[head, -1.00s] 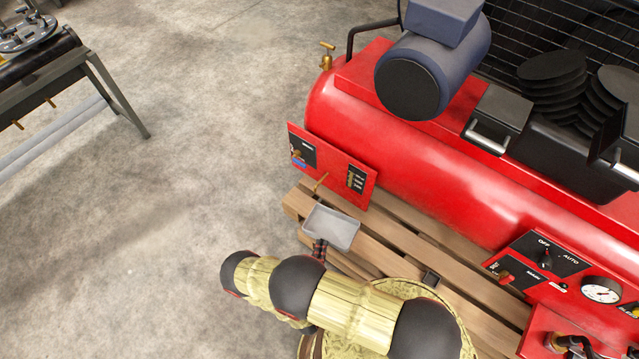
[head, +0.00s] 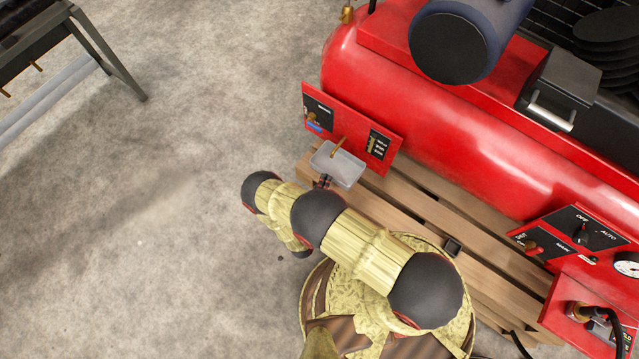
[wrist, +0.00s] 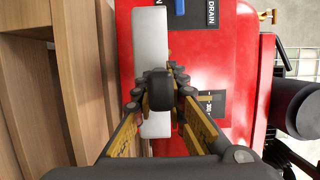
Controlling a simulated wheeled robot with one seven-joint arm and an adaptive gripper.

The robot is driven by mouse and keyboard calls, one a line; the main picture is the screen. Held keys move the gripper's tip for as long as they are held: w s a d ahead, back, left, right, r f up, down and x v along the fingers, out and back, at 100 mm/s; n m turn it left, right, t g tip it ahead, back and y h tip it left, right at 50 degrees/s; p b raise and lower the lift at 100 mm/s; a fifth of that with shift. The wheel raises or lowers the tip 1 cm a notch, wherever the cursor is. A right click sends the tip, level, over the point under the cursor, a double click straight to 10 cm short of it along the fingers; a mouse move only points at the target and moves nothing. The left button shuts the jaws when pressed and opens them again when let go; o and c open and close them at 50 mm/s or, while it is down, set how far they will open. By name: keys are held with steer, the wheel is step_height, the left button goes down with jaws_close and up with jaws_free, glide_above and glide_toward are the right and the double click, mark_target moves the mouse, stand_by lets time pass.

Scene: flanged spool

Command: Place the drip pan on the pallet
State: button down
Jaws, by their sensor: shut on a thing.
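The drip pan (head: 340,166) is a shallow light-grey tray in the head view, in front of the red drain panel, and appears about level. My gripper (head: 323,182) is shut on its near edge. In the wrist view the fingers (wrist: 160,92) close on the pan (wrist: 151,38), which shows edge-on as a pale strip. The wooden pallet (head: 425,208) lies under the red compressor, and its slats fill the left of the wrist view (wrist: 30,85). The pan overlaps the pallet's left corner in the head view; I cannot tell its exact height above the slats.
The red panel (head: 350,128) and its brass drain tap (head: 338,146) stand close by the pan. The compressor tank (head: 440,125) rises behind. Concrete floor (head: 190,150) is open at left.

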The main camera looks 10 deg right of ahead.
steer(key=w+a+f+b, duration=0.1)
steer(key=w+f+b, duration=0.2)
steer(key=f, duration=0.5)
steer(key=shift+w+a+f+b, duration=0.3)
steer(key=shift+w+a+f, duration=0.05)
steer(key=shift+w, duration=0.2)
steer(key=c, duration=1.8)
jaws_free()
steer(key=shift+c, duration=0.2)
steer(key=p+v, duration=0.2)
steer(key=v, duration=1)
